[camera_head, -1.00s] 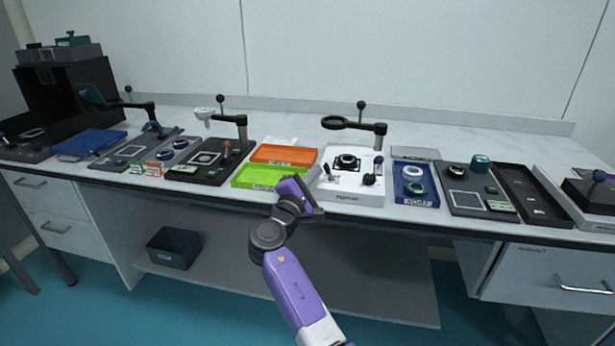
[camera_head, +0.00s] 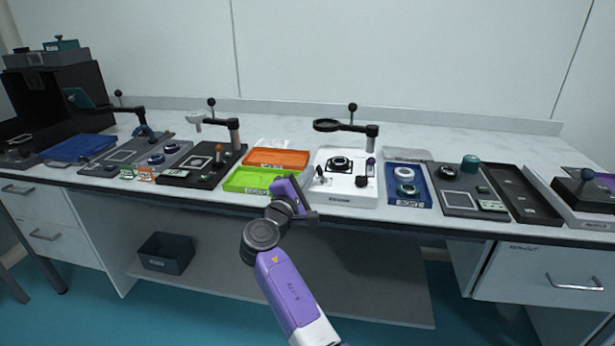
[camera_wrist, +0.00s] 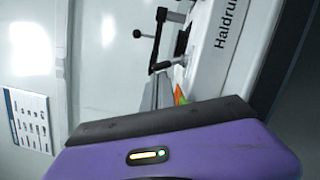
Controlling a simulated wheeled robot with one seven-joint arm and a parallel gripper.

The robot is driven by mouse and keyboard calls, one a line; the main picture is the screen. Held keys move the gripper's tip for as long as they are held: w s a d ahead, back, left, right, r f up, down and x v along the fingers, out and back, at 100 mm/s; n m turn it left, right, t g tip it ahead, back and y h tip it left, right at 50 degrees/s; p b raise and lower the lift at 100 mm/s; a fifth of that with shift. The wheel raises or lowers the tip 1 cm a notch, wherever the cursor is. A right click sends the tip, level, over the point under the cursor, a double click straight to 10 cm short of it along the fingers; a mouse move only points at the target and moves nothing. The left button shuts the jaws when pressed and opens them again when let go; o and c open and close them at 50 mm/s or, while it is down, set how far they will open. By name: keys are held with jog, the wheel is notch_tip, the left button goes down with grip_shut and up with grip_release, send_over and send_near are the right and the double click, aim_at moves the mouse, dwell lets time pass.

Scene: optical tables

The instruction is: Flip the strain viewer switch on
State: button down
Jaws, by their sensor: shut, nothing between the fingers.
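A white station (camera_head: 345,198) stands at the middle of the bench front, with a black ring on an arm (camera_head: 340,126) above it. On it are a small dark lever (camera_head: 319,172) at the left, a round black knob (camera_head: 362,181) and a dark ring part (camera_head: 340,162). I cannot read a label naming the strain viewer, nor tell the switch's position. My gripper (camera_head: 310,213) is shut and empty, just in front of the bench edge, left of the white station's front. In the wrist view the purple gripper body (camera_wrist: 190,155) fills the bottom, beside the white station's lettered side (camera_wrist: 228,35).
Green (camera_head: 245,180) and orange (camera_head: 277,158) trays lie left of the white station. A blue tray (camera_head: 420,198) with rings stands right of it. A black station (camera_head: 200,175) with an orange-topped lever (camera_head: 219,150) is farther left. The bench front edge is crowded.

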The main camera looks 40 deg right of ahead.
jog(key=m, duration=0.1)
jog(key=r+m, duration=0.1)
jog(key=m, duration=0.1)
jog(key=s+m+y, duration=0.1)
jog(key=shift+d+r+m+g, duration=0.25)
jog(key=shift+d+m+g, duration=0.15)
jog(key=m, duration=0.2)
jog(key=shift+s+d+r+m+y, duration=0.2)
jog(key=shift+s+d+m+y, duration=0.1)
jog(key=shift+s+m, duration=0.1)
jog(key=shift+w+r, duration=0.1)
